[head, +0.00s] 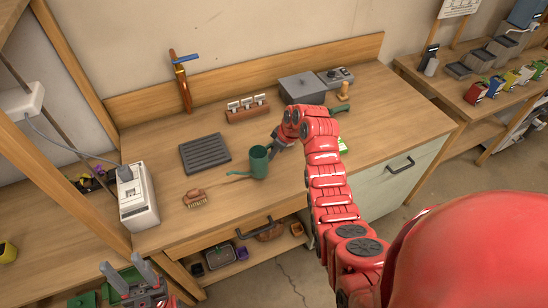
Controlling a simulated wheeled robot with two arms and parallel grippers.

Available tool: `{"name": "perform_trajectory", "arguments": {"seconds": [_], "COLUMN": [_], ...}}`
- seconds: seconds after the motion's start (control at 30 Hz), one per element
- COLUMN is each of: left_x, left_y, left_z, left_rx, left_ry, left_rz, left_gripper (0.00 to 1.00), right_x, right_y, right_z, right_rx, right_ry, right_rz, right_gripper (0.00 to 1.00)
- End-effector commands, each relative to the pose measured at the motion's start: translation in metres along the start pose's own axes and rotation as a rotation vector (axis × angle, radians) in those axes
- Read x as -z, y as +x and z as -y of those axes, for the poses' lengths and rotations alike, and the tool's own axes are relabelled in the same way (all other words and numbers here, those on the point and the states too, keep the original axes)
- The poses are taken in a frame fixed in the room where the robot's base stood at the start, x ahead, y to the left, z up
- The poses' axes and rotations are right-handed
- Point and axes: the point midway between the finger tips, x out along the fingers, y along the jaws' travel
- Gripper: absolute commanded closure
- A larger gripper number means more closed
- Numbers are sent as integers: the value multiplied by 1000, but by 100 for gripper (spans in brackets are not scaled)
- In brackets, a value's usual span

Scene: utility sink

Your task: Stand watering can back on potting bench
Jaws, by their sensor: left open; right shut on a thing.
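The green watering can (259,163) is upright over the front middle of the wooden potting bench (230,222), its spout pointing left. My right gripper (275,148) reaches it from the upper right and is shut on it; the gripped part is mostly hidden by the gripper. I cannot tell whether the can's base touches the bench top. My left gripper (125,274) is open and empty at the bottom left, low in front of the bench, its two fingers pointing up.
A black ribbed tray (205,153) and a brush (195,199) lie left of the can. A white device (138,198) stands at the bench's left end. A wooden holder (247,112), a grey lidded box (302,88) and a tap (182,83) are behind. Bare bench lies around the can.

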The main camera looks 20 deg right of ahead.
Motion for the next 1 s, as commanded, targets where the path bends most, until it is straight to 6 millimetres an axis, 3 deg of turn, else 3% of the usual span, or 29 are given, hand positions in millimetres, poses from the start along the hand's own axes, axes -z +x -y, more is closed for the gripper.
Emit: {"name": "perform_trajectory", "arguments": {"seconds": [0.3, 0.77, 0.8, 0.93, 1.0], "left_x": [4, 3, 3, 3, 3], "left_y": [25, 16, 18, 19, 19], "left_z": [1, 1, 1, 1, 1], "left_rx": [0, 0, 0, 0, 0], "left_ry": [0, 0, 0, 0, 0], "left_rz": [0, 0, 0, 0, 0], "left_gripper": [50, 50, 50, 50, 50], "right_x": [-12, -15, -15, -15, -15], "right_y": [26, 36, 34, 34, 34], "right_z": [1, 1, 0, 1, 1], "right_rx": [3, 1, 1, 1, 1], "right_ry": [1, 0, 0, 0, 0], "right_rz": [2, 0, 0, 1, 1], "right_gripper": [100, 100, 76, 53, 53]}}
